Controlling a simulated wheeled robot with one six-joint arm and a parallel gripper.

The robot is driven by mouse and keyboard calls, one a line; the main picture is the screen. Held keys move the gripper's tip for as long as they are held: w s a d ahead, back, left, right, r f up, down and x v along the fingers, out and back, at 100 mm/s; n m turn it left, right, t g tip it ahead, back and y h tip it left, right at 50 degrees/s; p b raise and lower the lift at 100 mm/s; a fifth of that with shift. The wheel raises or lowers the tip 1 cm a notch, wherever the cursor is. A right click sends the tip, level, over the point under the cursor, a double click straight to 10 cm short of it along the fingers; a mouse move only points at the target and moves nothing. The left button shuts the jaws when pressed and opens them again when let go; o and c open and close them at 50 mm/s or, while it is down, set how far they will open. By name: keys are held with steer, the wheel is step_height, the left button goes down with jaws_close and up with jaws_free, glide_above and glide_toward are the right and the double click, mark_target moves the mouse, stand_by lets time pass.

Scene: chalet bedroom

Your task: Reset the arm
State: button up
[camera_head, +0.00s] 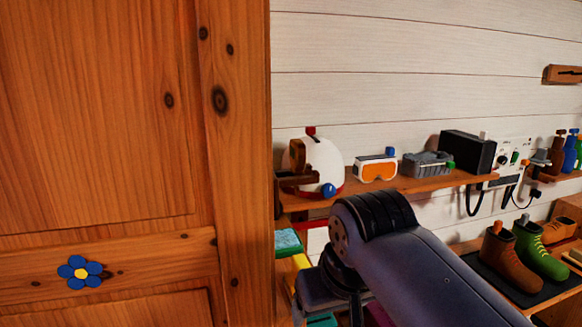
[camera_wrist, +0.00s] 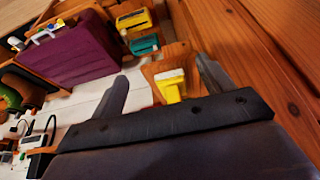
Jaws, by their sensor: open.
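My gripper (camera_wrist: 161,67) shows in the wrist view with its two dark fingers spread apart. Nothing is held between them. A yellow object (camera_wrist: 170,86) with a pale top shows beyond the gap between the fingers, against a wooden piece; I cannot tell how far off it is. In the head view my arm reaches up from the lower right and bends down at the middle. The gripper fingers cannot be made out there.
A wooden panel with a blue flower (camera_head: 80,272) fills the left of the head view. A wall shelf (camera_head: 420,184) holds a white helmet (camera_head: 322,160), orange goggles (camera_head: 376,171) and a black box (camera_head: 462,151). Boots (camera_head: 510,262) stand lower right. A purple case (camera_wrist: 75,55) shows in the wrist view.

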mark_target(303, 264)
steer(key=w+a+p, duration=0.1)
steer(key=w, duration=0.2)
steer(key=w+a+p, duration=0.1)
steer(key=w, duration=0.3)
steer(key=w+a+p, duration=0.1)
steer(key=w, duration=0.3)
steer(key=shift+w+a+f, duration=0.15)
steer(key=x, duration=0.5)
steer(key=shift+f, duration=0.15)
steer(key=shift+s+r+b, duration=0.25)
steer(key=shift+b, duration=0.2)
steer(key=s+d+b, duration=0.2)
steer(key=s+d, duration=0.1)
steer(key=s, duration=0.6)
steer(key=s+d+b, duration=0.1)
steer(key=s+d, duration=0.1)
steer(key=s, duration=0.6)
steer(key=w+d+f+g+h, duration=0.1)
steer(key=w+d+f, duration=0.1)
steer(key=d, duration=0.3)
steer(key=shift+d+f, duration=0.4)
steer(key=shift+f, duration=0.25)
